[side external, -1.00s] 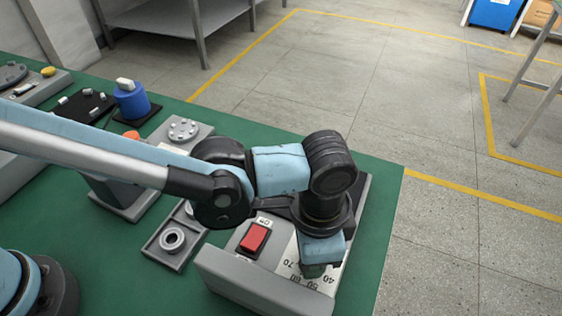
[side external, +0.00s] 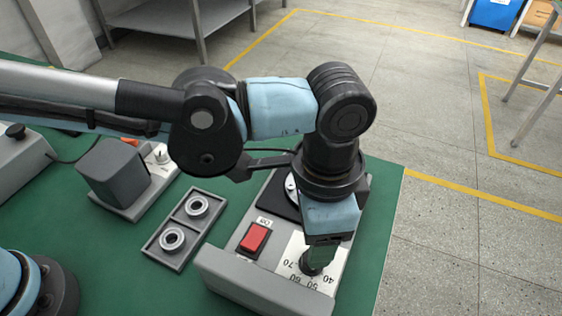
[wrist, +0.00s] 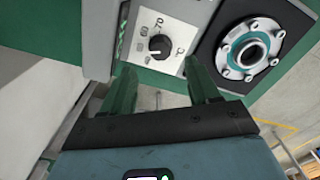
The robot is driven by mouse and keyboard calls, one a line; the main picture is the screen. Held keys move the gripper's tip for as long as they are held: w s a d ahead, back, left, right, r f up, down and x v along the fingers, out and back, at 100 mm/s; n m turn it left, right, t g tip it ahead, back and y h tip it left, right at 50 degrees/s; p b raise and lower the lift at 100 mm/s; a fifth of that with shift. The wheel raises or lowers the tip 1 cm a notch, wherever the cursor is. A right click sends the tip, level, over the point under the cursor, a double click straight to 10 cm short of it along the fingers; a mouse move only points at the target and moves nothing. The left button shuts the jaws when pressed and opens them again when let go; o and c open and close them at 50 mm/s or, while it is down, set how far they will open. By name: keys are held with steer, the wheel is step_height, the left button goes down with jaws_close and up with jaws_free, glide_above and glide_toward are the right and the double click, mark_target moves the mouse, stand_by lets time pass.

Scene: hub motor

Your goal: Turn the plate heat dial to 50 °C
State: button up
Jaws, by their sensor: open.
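The plate heat dial (wrist: 160,45) is a small black knob on a white scale panel (wrist: 140,48) in the wrist view. A light pointer mark shows on the knob, but I cannot read its setting. In the side view the dial (side external: 307,266) is partly hidden by my gripper; 70, 60, 50 and 40 are legible around it. My gripper (wrist: 161,78) is open, its two green fingers apart. In the wrist view the dial lies ahead of the gap between the fingers. In the side view my gripper (side external: 319,252) points down just above the dial; contact is unclear.
A red switch (side external: 254,238) sits beside the scale on the grey heater housing (side external: 262,288). A silver flanged hub (wrist: 251,48) rests on its black plate. A grey tray (side external: 163,258) with two rings lies left.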

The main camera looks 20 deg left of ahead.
steer(key=shift+r, duration=2.6)
steer(key=w+a+r+n+t+h, duration=0.1)
steer(key=w+a+n, duration=0.2)
steer(key=a, duration=0.6)
steer(key=w+a+r+n+t+h, duration=0.1)
steer(key=w+a+n+t, duration=0.2)
steer(key=a, duration=0.7)
steer(key=s+a+f+n+t, duration=0.1)
steer(key=a+n, duration=0.1)
steer(key=a, duration=0.4)
steer(key=s+a+f+n+t+y, duration=0.1)
steer(key=a+f+n, duration=0.1)
steer(key=a, duration=0.4)
steer(key=s+a+f+n+t+y, duration=0.1)
steer(key=a+n, duration=0.1)
steer(key=a, duration=0.4)
steer(key=shift+a+f, duration=0.15)
steer(key=shift+f, duration=0.05)
